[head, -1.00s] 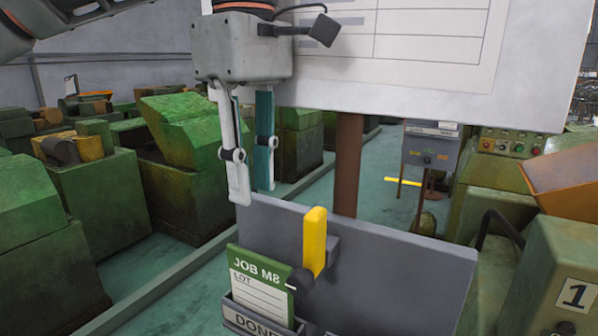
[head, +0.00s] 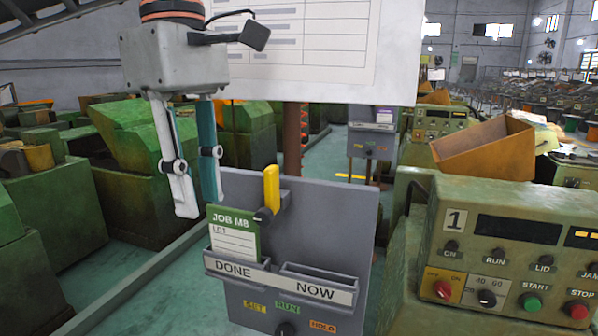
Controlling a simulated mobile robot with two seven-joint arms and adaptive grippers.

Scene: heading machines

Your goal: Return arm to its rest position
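My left gripper (head: 192,205) hangs down at the left of the picture, its fingers pointing at the floor. Its two fingers are apart, with a gap and nothing visible between them. It is close to the upper left edge of a grey panel (head: 340,215). A green and white JOB M8 card (head: 234,240) stands in the panel's DONE pocket (head: 234,271). The NOW pocket (head: 317,288) beside it looks empty. A yellow lever (head: 271,189) sticks up at the panel's top. My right gripper is not in view.
A white sheet board (head: 385,50) hangs behind my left wrist. A machine console marked 1 (head: 490,255) with buttons stands at the right, an orange bin (head: 485,150) behind it. Green machines (head: 140,195) line the left. Teal floor shows between them.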

